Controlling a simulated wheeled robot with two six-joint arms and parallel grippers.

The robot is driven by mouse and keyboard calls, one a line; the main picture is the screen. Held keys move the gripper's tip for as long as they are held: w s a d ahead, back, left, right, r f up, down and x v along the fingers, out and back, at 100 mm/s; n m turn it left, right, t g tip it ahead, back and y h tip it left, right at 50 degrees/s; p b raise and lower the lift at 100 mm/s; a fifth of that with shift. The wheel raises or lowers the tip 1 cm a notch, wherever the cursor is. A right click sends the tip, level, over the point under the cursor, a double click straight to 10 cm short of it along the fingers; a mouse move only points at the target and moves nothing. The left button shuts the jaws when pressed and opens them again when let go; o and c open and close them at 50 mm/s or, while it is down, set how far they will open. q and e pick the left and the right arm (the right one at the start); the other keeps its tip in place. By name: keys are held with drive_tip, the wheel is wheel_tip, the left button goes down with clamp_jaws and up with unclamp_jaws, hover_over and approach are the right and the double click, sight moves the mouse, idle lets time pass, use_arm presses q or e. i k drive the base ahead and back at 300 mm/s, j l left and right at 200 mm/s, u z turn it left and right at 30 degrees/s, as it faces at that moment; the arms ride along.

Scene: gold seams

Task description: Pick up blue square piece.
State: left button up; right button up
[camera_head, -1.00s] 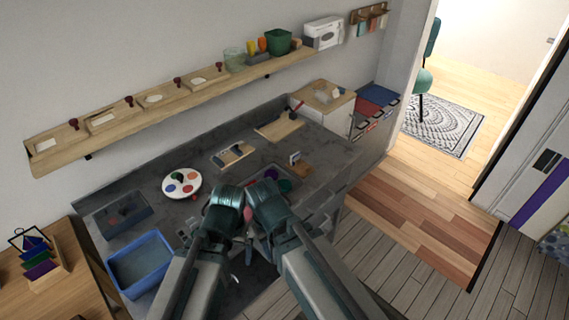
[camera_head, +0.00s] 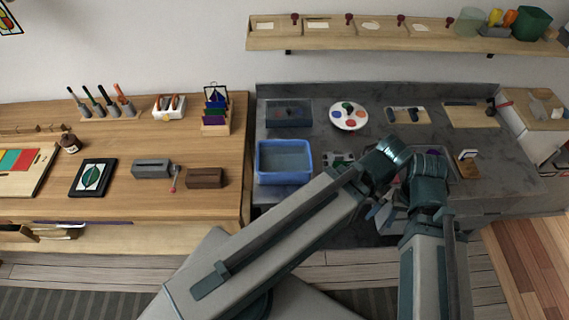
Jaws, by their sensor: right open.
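I cannot make out a blue piece that is clearly square. A small wooden rack (camera_head: 216,128) on the wooden table holds upright coloured pieces, among them a dark blue piece (camera_head: 216,95) whose full outline is partly hidden. My right gripper (camera_head: 388,210) is low between my two arms, in front of the grey worktop, small and partly covered by the arm links. It is open and well to the right of the rack. My left gripper is hard to separate from the links, and its jaws cannot be read.
A blue bin (camera_head: 285,178) stands on the grey worktop (camera_head: 385,135), near a dark tray (camera_head: 289,115) and a round paint palette (camera_head: 349,116). The wooden table (camera_head: 130,210) carries a tool holder, a dark tablet-like panel (camera_head: 93,177) and small blocks. A wall shelf (camera_head: 380,42) runs above.

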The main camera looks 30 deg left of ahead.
sight(471, 153)
drive_tip(key=u, duration=0.2)
drive_tip(key=i+l+u, duration=0.1)
drive_tip(key=l+u, duration=0.2)
drive_tip(key=i+l+u, duration=0.1)
drive_tip(key=l+u, duration=0.6)
drive_tip(key=l, duration=3.1)
